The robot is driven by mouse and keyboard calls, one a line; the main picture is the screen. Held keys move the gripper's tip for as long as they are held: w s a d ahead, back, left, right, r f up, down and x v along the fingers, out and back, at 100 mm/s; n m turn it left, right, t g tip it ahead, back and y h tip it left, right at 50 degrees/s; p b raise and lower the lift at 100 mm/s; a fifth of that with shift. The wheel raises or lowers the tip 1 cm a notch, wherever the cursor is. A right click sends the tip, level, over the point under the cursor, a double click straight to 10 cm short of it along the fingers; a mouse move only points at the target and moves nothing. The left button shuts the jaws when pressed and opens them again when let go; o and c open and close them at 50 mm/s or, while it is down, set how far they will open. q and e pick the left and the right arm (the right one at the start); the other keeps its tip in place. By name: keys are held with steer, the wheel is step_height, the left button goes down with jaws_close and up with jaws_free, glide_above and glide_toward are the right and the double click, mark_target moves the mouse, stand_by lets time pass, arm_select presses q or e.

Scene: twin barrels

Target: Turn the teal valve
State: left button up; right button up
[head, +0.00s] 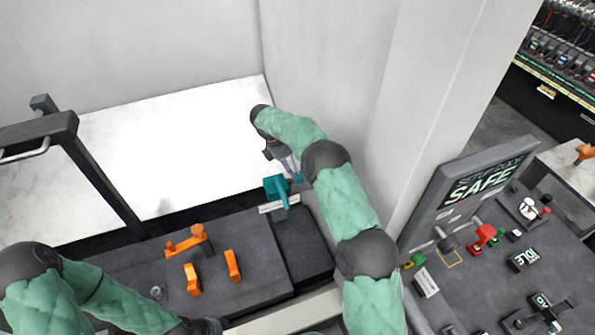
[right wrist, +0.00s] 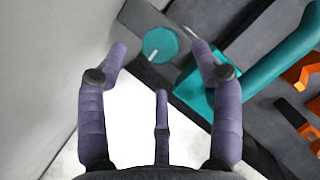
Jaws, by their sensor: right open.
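In the right wrist view a round teal knob (right wrist: 158,45) with a pale line across it sits on a dark grey surface. A larger teal body with a thick bar (right wrist: 268,72) is to its right. In the head view the teal fixture (head: 276,186) stands at the far right end of the dark bench, with a small teal piece (head: 299,178) beside it. My right gripper (head: 284,163) is open just behind the fixture, partly hidden by my arm. In the right wrist view its spread purple fingers (right wrist: 160,62) are empty and point toward the round knob. I cannot tell whether they touch it.
Orange handles (head: 192,279) stand on the dark bench (head: 250,250) left of the teal fixture. A grey wall and pillar (head: 430,90) rise close by my right arm. A control panel with a SAFE sign (head: 485,183) is at right. A white surface (head: 170,140) lies bare behind.

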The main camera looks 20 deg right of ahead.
steer(key=p+x, duration=0.1)
steer(key=x, duration=0.2)
steer(key=shift+d+f, duration=0.2)
steer(key=shift+f, duration=0.05)
steer(key=shift+s+d+f, duration=0.1)
steer(key=shift+s+f, duration=0.1)
steer(key=shift+f, duration=0.15)
steer(key=shift+w+f, duration=0.15)
steer(key=shift+f, duration=0.05)
steer(key=c, duration=1.1)
